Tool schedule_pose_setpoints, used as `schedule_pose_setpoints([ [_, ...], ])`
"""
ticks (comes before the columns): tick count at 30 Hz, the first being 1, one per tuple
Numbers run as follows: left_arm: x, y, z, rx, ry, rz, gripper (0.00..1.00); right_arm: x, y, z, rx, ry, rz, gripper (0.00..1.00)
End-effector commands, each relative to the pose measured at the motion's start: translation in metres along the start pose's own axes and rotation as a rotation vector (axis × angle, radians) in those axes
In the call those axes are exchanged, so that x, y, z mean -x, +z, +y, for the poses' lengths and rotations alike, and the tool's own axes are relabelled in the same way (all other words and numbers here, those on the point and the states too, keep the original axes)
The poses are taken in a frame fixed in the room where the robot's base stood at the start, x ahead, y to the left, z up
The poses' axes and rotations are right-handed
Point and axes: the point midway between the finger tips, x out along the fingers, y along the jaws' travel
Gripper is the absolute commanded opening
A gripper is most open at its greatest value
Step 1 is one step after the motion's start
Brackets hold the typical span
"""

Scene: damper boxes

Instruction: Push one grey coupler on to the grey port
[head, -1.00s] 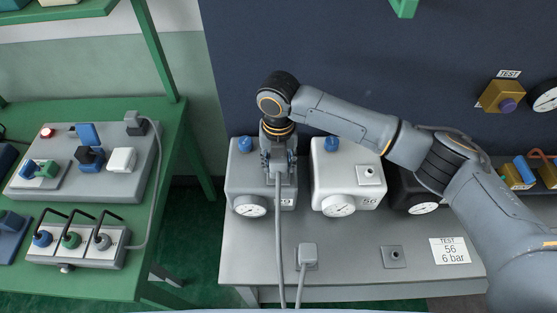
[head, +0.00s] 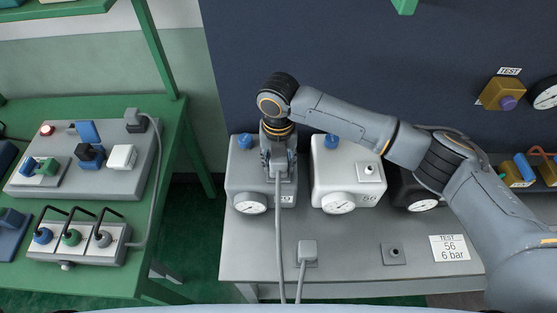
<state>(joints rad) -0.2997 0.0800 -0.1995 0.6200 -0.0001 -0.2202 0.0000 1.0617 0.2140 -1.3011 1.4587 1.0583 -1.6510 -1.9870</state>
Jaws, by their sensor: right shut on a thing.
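My right gripper (head: 278,158) is shut on a grey coupler (head: 282,172) with a grey hose hanging from it. It holds the coupler at the front right of the grey box (head: 240,178). The gripper and coupler hide any port on that box, so I cannot tell whether the coupler is seated. A second grey coupler (head: 307,249) with a hose stands on a plate at the bench front. A port (head: 369,168) shows bare on the white box (head: 330,178). Another bare port (head: 393,254) is on the bench top. My left gripper is out of view.
The grey bench (head: 350,235) has a "TEST 56 6 bar" label (head: 449,248). A black box is partly behind my right arm. A green table (head: 165,190) at left holds grey units with plugs. The bench front is mostly clear.

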Motion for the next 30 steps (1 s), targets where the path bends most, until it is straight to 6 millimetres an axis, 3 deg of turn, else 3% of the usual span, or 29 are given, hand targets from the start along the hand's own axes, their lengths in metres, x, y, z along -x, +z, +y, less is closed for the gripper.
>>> schedule_pose_setpoints([
  [10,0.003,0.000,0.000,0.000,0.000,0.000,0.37,-0.002,0.001,0.001,0.000,0.001,-0.001,0.04],
  [11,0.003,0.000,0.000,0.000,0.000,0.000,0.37,-0.002,0.001,0.001,0.000,0.001,-0.002,0.44],
  [15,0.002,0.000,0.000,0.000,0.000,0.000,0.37,-0.002,0.001,0.001,0.000,0.001,-0.002,0.68],
  [25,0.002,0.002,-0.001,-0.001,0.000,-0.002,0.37,-0.001,0.001,0.000,0.000,0.001,-0.001,0.68],
  [30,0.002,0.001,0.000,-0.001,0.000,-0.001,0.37,0.019,0.002,0.001,0.000,0.002,-0.006,0.68],
])
